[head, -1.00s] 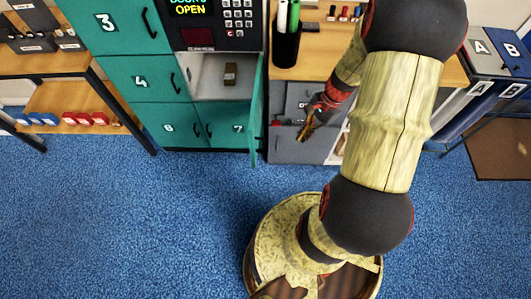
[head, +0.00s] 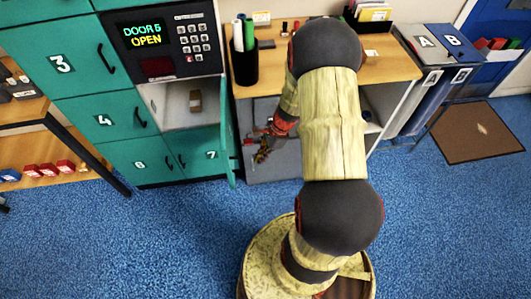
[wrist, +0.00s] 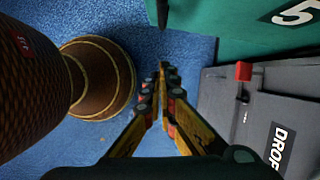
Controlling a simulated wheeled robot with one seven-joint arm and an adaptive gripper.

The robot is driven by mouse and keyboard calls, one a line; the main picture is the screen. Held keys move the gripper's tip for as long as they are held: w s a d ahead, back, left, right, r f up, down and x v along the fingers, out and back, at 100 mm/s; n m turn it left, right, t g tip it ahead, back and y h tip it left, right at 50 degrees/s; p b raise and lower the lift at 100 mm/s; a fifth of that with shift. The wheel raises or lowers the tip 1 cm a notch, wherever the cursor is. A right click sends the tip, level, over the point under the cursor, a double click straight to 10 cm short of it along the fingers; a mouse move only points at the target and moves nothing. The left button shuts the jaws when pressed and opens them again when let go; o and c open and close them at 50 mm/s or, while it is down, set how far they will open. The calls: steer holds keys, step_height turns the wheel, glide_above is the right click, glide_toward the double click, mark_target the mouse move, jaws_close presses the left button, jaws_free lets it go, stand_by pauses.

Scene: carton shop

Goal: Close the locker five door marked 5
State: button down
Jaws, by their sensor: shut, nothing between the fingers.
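The locker block is teal, and its display (head: 144,34) reads "DOOR 5 OPEN". The door of locker five (head: 227,145) stands swung out, seen nearly edge-on in the head view. In the wrist view its teal face with a white 5 (wrist: 275,25) shows at the top right. The open compartment (head: 165,108) holds a small brown box (head: 196,101). My gripper (head: 262,155) is to the right of the door, apart from it in the head view. In the wrist view its fingers (wrist: 163,70) meet at the tips, with nothing between them.
A grey cabinet (head: 285,168) marked DROP in the wrist view (wrist: 300,120) stands right of the lockers, under a wooden counter (head: 392,68) with a black pen cup (head: 244,68). A dark-legged shelf (head: 75,150) stands left. Blue floor (head: 130,240) is clear in front.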

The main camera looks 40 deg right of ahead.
steer(key=shift+w+a+f+b, duration=0.15)
steer(key=shift+w+a, duration=0.2)
steer(key=shift+a, duration=0.3)
steer(key=shift+w+a+f+b, duration=0.2)
steer(key=shift+w+a, duration=0.1)
steer(key=shift+a, duration=0.4)
steer(key=shift+w+a+f+b, duration=0.15)
steer(key=shift+w+a, duration=0.2)
steer(key=shift+a, duration=0.3)
